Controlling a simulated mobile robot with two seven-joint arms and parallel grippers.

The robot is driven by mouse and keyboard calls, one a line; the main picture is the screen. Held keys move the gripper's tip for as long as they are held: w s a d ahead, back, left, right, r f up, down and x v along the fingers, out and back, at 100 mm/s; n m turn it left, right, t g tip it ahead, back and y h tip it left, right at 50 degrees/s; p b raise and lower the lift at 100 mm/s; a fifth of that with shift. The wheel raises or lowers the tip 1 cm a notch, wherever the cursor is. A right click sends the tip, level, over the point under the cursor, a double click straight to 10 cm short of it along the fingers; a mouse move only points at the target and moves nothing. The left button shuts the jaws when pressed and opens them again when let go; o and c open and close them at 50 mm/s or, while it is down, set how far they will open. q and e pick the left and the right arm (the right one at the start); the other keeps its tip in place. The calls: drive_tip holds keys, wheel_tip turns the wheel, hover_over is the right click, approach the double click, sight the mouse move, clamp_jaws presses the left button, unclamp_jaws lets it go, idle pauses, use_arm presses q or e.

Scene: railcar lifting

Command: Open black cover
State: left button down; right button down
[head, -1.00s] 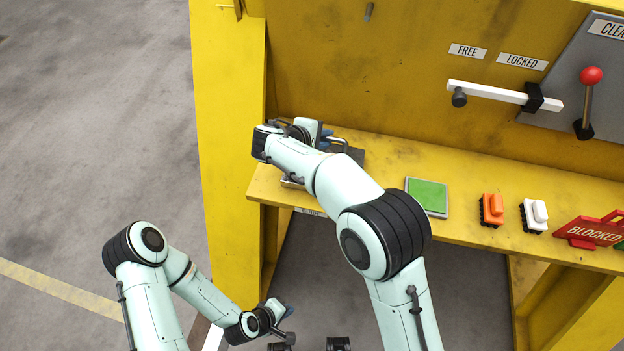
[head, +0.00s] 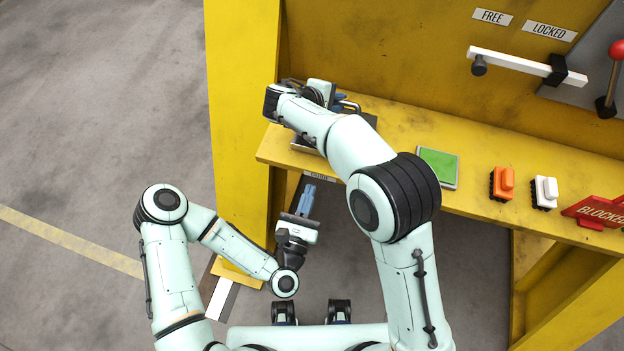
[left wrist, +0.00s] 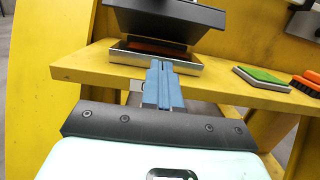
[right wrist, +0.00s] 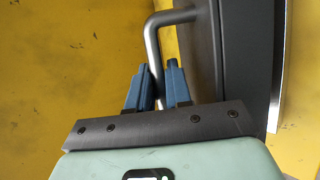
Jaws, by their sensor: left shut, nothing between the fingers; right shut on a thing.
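The black cover (left wrist: 165,20) is tilted up above a silver-rimmed box (left wrist: 115,56) in the left wrist view, with a gap showing something orange-brown (left wrist: 155,47) inside. The cover's grey bar handle (right wrist: 152,45) shows in the right wrist view. My right gripper (right wrist: 159,75) is shut on this handle, and the cover (right wrist: 249,60) is beside it. In the head view my right arm largely hides the cover and box. My left gripper (head: 309,188) is shut and empty, in front of the shelf; its fingertips (left wrist: 162,66) appear just below the box.
A white lever (head: 515,62) is on the back wall. Floor at left is clear.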

use_arm(q)
drive_tip(key=x, duration=0.3)
drive_tip(key=r+x, duration=0.1)
drive_tip(key=x, duration=0.3)
drive_tip(key=r+x, duration=0.1)
drive_tip(key=x, duration=0.2)
drive_tip(key=shift+w+d+r, duration=0.1)
drive_tip(key=shift+w+r, duration=0.25)
drive_tip(key=shift+r, duration=0.1)
drive_tip(key=shift+w+r, duration=0.2)
drive_tip(key=shift+r, duration=0.35)
drive_tip(key=shift+w+r, duration=0.3)
drive_tip(key=shift+r, duration=0.2)
use_arm(e)
drive_tip(key=shift+s+a+f, duration=0.1)
drive_tip(key=shift+a+f, duration=0.05)
use_arm(q)
drive_tip(key=shift+d, duration=0.1)
use_arm(e)
drive_tip(key=c, duration=1.1)
unclamp_jaws()
